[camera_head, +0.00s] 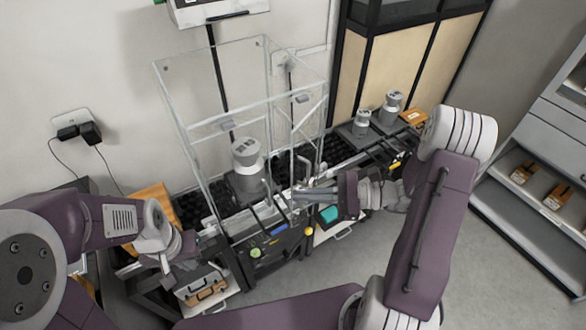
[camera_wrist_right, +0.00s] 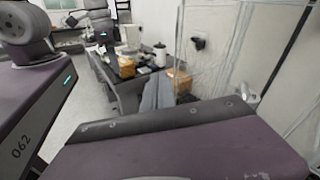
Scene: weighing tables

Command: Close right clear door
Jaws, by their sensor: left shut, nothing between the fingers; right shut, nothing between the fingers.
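A tall clear weighing enclosure (camera_head: 195,85) stands on the bench in the middle of the head view. Its right clear door (camera_head: 311,118) has thin pale edges and is hard to tell from the panes behind it; how far open it stands is unclear. A grey cylindrical weight (camera_head: 246,165) stands inside. My right gripper (camera_head: 300,192) is shut and empty, pointing left at the enclosure's lower front right; whether it touches the door is unclear. Clear panes (camera_wrist_right: 215,50) show right of it in the right wrist view. My left gripper (camera_head: 168,268) is shut and empty, low at left, apart from the enclosure.
Two grey weights (camera_head: 362,122) (camera_head: 391,105) stand right of the enclosure, near an orange-brown box (camera_head: 413,117). A control panel (camera_head: 270,245) lies along the enclosure's front. A shelf with boxes (camera_head: 524,170) is at far right. Open floor (camera_head: 480,245) lies at lower right.

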